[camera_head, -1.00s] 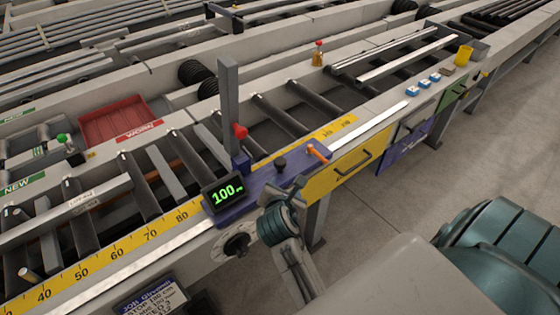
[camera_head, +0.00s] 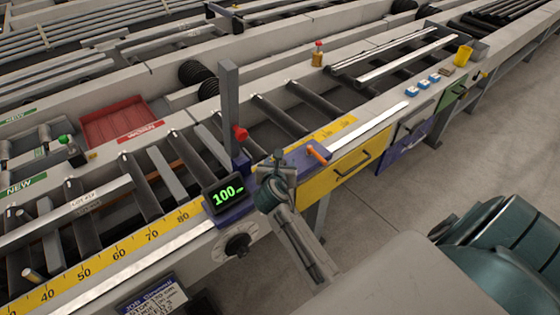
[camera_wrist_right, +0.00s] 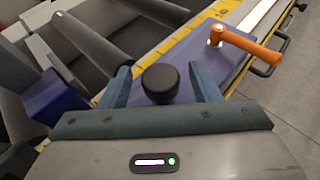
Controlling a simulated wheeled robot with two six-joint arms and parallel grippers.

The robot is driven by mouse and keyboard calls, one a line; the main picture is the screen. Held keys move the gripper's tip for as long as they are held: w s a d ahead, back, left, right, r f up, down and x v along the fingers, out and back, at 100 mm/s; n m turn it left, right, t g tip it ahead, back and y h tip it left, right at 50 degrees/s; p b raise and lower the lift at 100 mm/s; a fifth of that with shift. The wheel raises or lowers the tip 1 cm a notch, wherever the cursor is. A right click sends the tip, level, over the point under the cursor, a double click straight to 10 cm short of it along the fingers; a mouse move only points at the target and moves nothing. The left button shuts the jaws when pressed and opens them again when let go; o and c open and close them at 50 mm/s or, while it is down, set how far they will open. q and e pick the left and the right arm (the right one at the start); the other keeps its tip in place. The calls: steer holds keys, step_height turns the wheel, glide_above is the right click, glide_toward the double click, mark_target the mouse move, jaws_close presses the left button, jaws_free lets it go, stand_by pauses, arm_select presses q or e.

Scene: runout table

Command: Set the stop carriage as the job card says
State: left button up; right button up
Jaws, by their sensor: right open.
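The stop carriage (camera_head: 235,210) is a purple-blue block on the yellow-scaled rail, with a grey upright post (camera_head: 229,110). Its display (camera_head: 224,193) reads 100 in green. My right gripper (camera_head: 277,168) is over the carriage plate. In the right wrist view its two blue-grey fingers (camera_wrist_right: 162,82) stand open on either side of a black knob (camera_wrist_right: 160,84), with gaps to it. An orange lever (camera_head: 318,152) lies right of the gripper; it also shows in the right wrist view (camera_wrist_right: 248,46). The job card (camera_head: 155,300) is partly cut off and too small to read fully. My left gripper is out of view.
A yellow scale (camera_head: 120,247) runs along the front rail. A dial (camera_head: 238,244) is below the display. A red tray (camera_head: 112,124) is behind the rollers. Drawers (camera_head: 350,170) line the table front. Blue-white blocks (camera_head: 423,83) and a yellow cup (camera_head: 463,55) are at far right.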

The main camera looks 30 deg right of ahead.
mark_target(311, 148)
steer(key=shift+w+d+f, duration=0.2)
steer(key=shift+w+d, duration=0.1)
steer(key=shift+w, duration=0.05)
jaws_close()
steer(key=shift+d+r, duration=0.1)
steer(key=shift+d, duration=0.1)
steer(key=d+p, duration=0.1)
steer(key=d, duration=0.3)
steer(key=d+p, duration=0.2)
steer(key=d, duration=0.2)
steer(key=w+d+p, duration=0.1)
steer(key=d+p, duration=0.1)
steer(key=d, duration=0.2)
steer(key=shift+d+r, duration=0.2)
steer(key=shift+r, duration=0.1)
steer(key=d, duration=0.5)
steer(key=w+d+p, duration=0.1)
steer(key=d, duration=1.1)
steer(key=shift+w+f+p, duration=0.15)
steer(key=shift+f+p, duration=0.2)
steer(key=shift+p, duration=0.05)
jaws_free()
